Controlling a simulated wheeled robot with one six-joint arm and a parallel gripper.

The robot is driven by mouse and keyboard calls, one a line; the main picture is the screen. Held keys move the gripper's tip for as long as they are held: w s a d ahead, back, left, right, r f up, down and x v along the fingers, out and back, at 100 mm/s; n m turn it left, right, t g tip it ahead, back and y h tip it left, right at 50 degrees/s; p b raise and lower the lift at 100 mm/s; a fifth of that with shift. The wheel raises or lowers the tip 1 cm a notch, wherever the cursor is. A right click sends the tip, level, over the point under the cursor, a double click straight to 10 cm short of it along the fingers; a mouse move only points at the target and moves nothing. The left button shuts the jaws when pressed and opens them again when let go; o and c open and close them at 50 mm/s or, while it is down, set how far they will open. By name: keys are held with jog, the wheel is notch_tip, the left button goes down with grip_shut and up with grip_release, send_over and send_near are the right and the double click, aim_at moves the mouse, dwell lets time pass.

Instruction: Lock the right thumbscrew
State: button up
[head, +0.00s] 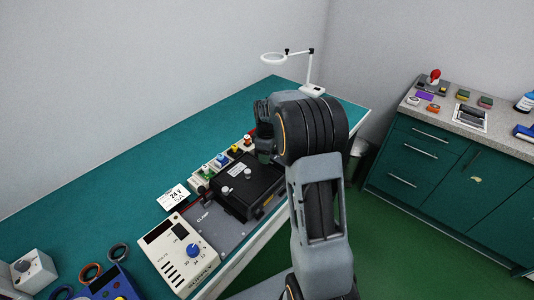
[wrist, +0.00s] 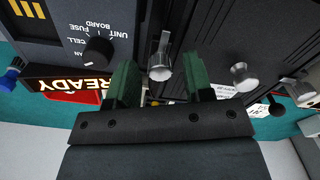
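My gripper (wrist: 160,64) is open in the wrist view, with its two green-padded fingers apart. A silver thumbscrew (wrist: 161,72) with a flat upright tab shows in the gap between the fingertips. It seems apart from both fingers, though its depth is unclear. A second silver thumbscrew (wrist: 242,80) is to the right, outside the fingers. Both are by a black unit (wrist: 245,25). In the head view the black unit (head: 238,202) lies on the bench with silver knobs on top. My gripper (head: 262,132) is beyond it, its fingertips mostly hidden.
A beige meter box (head: 165,255) with a blue dial stands at the unit's near left. Several coloured connectors (head: 221,160) line its far side. A READY sign (wrist: 75,84) and a black selector knob (wrist: 97,51) are left of my fingers. A magnifier lamp (head: 312,88) stands at the bench's far end.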

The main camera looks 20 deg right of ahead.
grip_shut()
dwell(0.3)
jog(key=m, duration=0.5)
jog(key=shift+b, duration=0.3)
jog(key=m, duration=0.8)
jog(key=shift+m+b, duration=0.3)
jog(key=shift+m, duration=2.3)
